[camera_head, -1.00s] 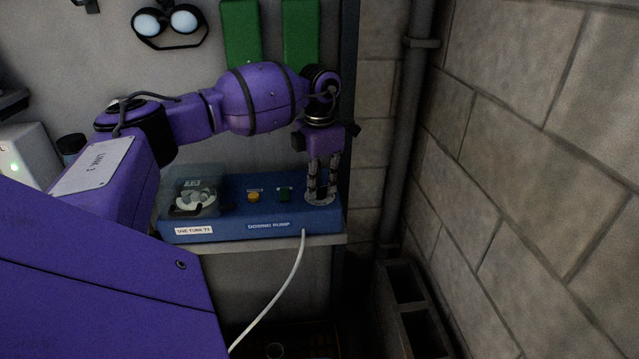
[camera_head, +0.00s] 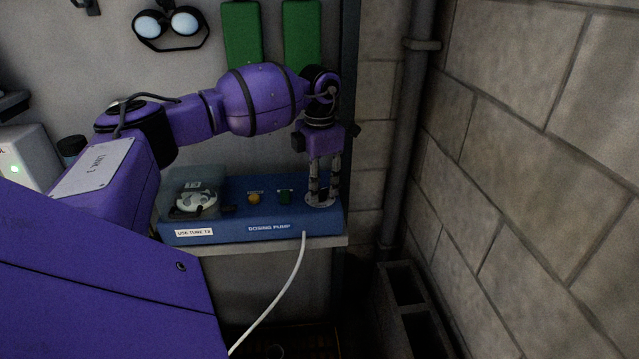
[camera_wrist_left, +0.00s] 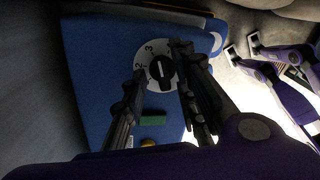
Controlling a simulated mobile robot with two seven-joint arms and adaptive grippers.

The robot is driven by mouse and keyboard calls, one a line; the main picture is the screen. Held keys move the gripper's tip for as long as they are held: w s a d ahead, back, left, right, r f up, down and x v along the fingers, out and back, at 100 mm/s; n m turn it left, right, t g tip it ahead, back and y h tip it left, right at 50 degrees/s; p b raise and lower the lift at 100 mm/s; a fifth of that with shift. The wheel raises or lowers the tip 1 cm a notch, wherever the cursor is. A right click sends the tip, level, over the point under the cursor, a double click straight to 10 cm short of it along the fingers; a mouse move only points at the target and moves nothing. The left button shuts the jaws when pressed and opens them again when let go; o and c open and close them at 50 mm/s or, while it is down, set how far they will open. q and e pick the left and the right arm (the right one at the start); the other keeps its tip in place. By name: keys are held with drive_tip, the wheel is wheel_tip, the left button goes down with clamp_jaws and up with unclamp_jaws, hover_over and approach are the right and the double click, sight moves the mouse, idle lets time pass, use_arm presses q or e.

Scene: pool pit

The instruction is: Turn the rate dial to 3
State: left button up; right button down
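The blue dosing pump (camera_head: 232,219) sits on a shelf against the wall. Its rate dial (camera_head: 311,202) is at the right end, a white disc with a black knob. In the left wrist view the knob (camera_wrist_left: 161,73) carries a white line, and the figures 2 and 3 show on the disc; I cannot tell which figure the line marks. My left gripper (camera_head: 325,196) points down over the dial, its fingers apart on either side of the knob. A gap shows at the left of the knob; contact on the right side is unclear. My right gripper is not in view.
A green button (camera_head: 285,196) and a yellow button (camera_head: 254,198) sit left of the dial. A clear cover (camera_head: 188,184) stands on the pump's left end. A white tube (camera_head: 284,290) hangs from the front. A block wall (camera_head: 530,150) stands to the right.

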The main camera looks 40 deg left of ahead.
use_arm(q)
wheel_tip(320, 180, up, 12)
idle(0.5)
drive_tip(key=shift+c, duration=0.2)
